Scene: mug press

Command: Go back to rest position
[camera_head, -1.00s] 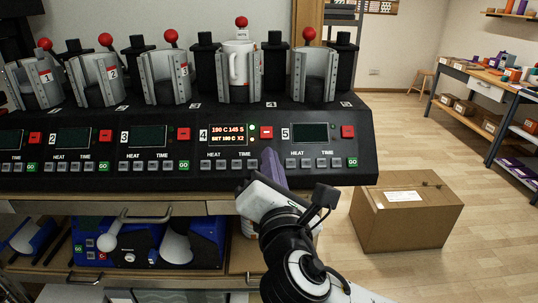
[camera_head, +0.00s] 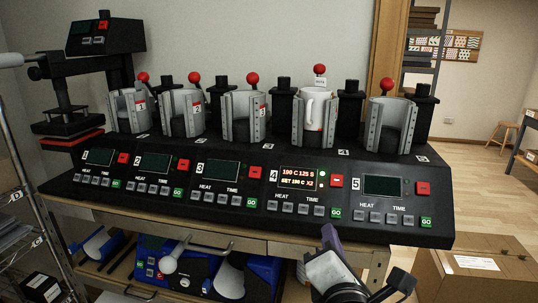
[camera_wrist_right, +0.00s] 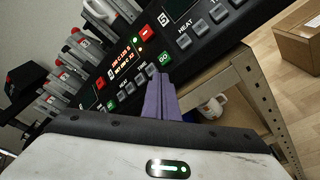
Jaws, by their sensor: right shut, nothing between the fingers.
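My right gripper (camera_head: 329,237) is in front of the mug press, below the number 4 control panel. Its purple fingers are shut and empty, apart from the press, and they also show in the right wrist view (camera_wrist_right: 158,85). The mug press (camera_head: 240,172) has several numbered stations along the bench. A white mug (camera_head: 317,112) sits upright in station 4. The other displays are dark. My left gripper is not in view.
A flat heat press (camera_head: 75,120) stands at the left behind a wire rack (camera_head: 15,150). A cardboard box (camera_head: 480,270) is on the floor at right. A shelf under the bench holds blue equipment (camera_head: 190,262). A white mug (camera_wrist_right: 212,107) shows there in the right wrist view.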

